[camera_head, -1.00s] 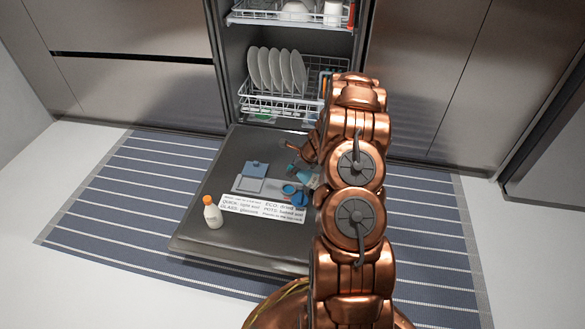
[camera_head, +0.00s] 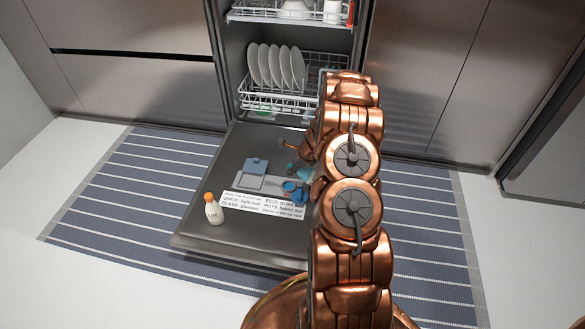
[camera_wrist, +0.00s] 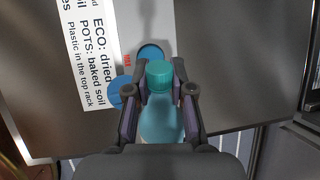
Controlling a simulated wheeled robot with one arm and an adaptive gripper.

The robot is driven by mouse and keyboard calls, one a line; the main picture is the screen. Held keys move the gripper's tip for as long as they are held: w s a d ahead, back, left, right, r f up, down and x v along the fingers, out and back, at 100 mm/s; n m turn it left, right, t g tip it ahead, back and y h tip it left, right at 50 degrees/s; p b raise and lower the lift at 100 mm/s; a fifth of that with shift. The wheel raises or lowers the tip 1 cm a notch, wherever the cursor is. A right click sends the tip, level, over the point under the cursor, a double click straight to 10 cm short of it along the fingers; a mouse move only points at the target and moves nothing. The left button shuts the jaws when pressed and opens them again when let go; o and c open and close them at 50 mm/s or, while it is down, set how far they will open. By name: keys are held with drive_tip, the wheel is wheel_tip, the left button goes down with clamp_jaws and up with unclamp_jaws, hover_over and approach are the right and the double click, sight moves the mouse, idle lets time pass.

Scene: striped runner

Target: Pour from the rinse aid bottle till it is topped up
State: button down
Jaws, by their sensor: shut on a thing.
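My gripper (camera_wrist: 161,90) is shut on a translucent teal rinse aid bottle (camera_wrist: 161,121) with a darker teal top (camera_wrist: 159,74). In the head view the bottle (camera_head: 305,173) is partly hidden by my arm, above the open dishwasher door (camera_head: 205,232). In the wrist view, a round blue filler opening (camera_wrist: 150,52) lies just beyond the bottle's top. A blue disc-shaped cap (camera_wrist: 118,92) sits beside it, partly behind a finger. I cannot tell whether the top touches the opening, and no liquid stream shows.
A white bottle with an orange cap (camera_head: 213,212) stands at the door's left front. A printed label (camera_head: 262,206) and a pale blue dispenser lid (camera_head: 257,165) are on the door. The lower rack (camera_head: 270,103) holds several plates. A striped runner (camera_head: 120,215) lies underneath.

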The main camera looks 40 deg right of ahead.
drive_tip(key=shift+f+p, duration=0.1)
drive_tip(key=shift+p, duration=0.9)
drive_tip(key=shift+f+p, duration=0.35)
drive_tip(key=shift+p, duration=0.35)
drive_tip(key=shift+d+g+h+p, duration=0.1)
drive_tip(key=shift+g+h+p, duration=0.3)
drive_tip(key=shift+p, duration=0.6)
drive_tip(key=shift+f+p, duration=0.5)
drive_tip(key=shift+p, duration=0.8)
drive_tip(key=shift+f+g+h+p, duration=0.4)
drive_tip(key=shift+p, duration=2.9)
drive_tip(key=shift+a+f+p, duration=0.2)
drive_tip(key=shift+f+p, duration=0.15)
drive_tip(key=shift+p, duration=0.45)
drive_tip(key=shift+d+f+g+p, duration=0.1)
drive_tip(key=shift+f+g+p, duration=0.15)
drive_tip(key=shift+p, duration=0.35)
drive_tip(key=shift+f, duration=0.15)
